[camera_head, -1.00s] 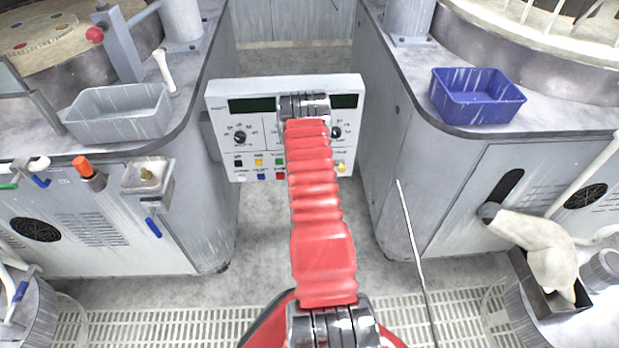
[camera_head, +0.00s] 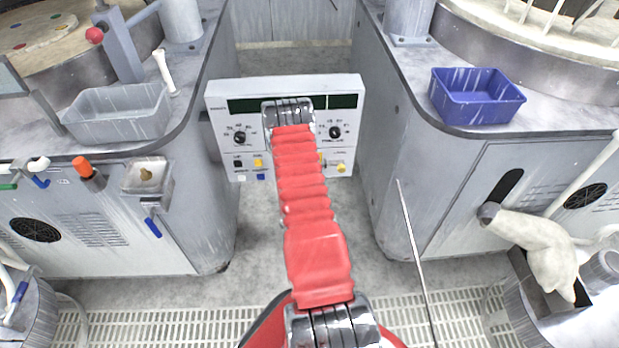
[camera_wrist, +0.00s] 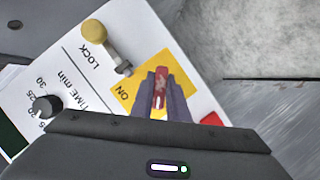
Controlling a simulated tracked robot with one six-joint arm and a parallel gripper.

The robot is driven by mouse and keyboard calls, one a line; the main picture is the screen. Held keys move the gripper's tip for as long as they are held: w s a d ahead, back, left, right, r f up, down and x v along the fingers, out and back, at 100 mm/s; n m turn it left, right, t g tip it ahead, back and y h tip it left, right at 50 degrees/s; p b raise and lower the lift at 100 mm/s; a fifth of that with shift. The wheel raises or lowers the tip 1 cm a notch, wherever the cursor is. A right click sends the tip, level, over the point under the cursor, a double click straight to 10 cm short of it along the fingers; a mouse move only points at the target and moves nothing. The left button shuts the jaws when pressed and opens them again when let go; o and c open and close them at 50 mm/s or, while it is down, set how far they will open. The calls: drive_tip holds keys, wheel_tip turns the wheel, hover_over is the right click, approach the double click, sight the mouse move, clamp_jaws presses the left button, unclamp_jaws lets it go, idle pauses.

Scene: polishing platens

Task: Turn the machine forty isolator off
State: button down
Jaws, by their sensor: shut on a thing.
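In the wrist view, a red isolator handle (camera_wrist: 160,88) stands on a yellow plate (camera_wrist: 122,95) printed with ON. My gripper (camera_wrist: 161,77) has its two dark fingers shut on the handle, one on each side. The handle lies roughly along the fingers; its exact switch position is hard to tell. Any machine number is not readable. In the head view the white control panel (camera_head: 220,100) stands between two grey cabinets, and my red arm hides the middle of it. The handle and fingertips are hidden there.
In the wrist view, a yellow-tipped LOCK lever (camera_wrist: 95,32) and a black TIME dial (camera_wrist: 45,106) sit near the handle. In the head view, a grey bin (camera_head: 115,115) and a blue bin (camera_head: 477,98) stand on the cabinets. A thin rod (camera_head: 412,245) leans at right.

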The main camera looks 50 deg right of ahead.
drive_tip(key=shift+w+r, duration=0.1)
drive_tip(key=shift+w, duration=0.05)
drive_tip(key=c, duration=1.7)
unclamp_jaws()
drive_tip(key=v, duration=1.3)
drive_tip(key=shift+s+a, duration=0.25)
drive_tip(key=shift+a, duration=0.15)
